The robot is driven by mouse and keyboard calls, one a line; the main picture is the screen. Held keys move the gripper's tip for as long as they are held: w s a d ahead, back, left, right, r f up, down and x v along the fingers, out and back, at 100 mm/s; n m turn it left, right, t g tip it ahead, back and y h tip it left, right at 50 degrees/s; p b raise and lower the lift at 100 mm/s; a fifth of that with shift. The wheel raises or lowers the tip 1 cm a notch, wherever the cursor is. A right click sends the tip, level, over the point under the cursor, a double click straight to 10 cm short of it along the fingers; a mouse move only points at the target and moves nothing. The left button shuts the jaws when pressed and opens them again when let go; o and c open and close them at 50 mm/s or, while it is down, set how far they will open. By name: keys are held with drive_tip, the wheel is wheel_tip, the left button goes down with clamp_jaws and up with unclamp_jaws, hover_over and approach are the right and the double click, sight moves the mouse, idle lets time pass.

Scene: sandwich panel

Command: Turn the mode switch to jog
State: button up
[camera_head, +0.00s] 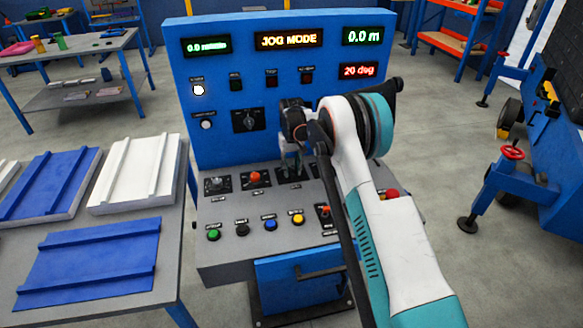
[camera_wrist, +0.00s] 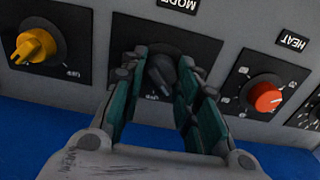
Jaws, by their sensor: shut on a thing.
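The mode switch is a dark rotary knob (camera_wrist: 162,73) on a black square plate, under an upside-down MODE label (camera_wrist: 177,3) in the wrist view. My gripper (camera_wrist: 168,76) has its two teal fingers around the knob, shut on it. In the head view my gripper (camera_head: 291,165) reaches down to the sloped desk of the blue panel and hides the switch. The upper display (camera_head: 286,40) reads JOG MODE.
An orange HEAT knob (camera_wrist: 266,97) and a yellow knob (camera_wrist: 35,46) sit on either side of the switch in the wrist view. Several coloured buttons (camera_head: 269,222) line the desk's front. A table (camera_head: 170,262) with blue and white panels stands left.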

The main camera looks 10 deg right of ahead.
sight(292, 167)
drive_tip(key=o, duration=1.1)
drive_tip(key=shift+r, duration=0.1)
wheel_tip(292, 167, up, 12)
drive_tip(key=shift+f, duration=0.1)
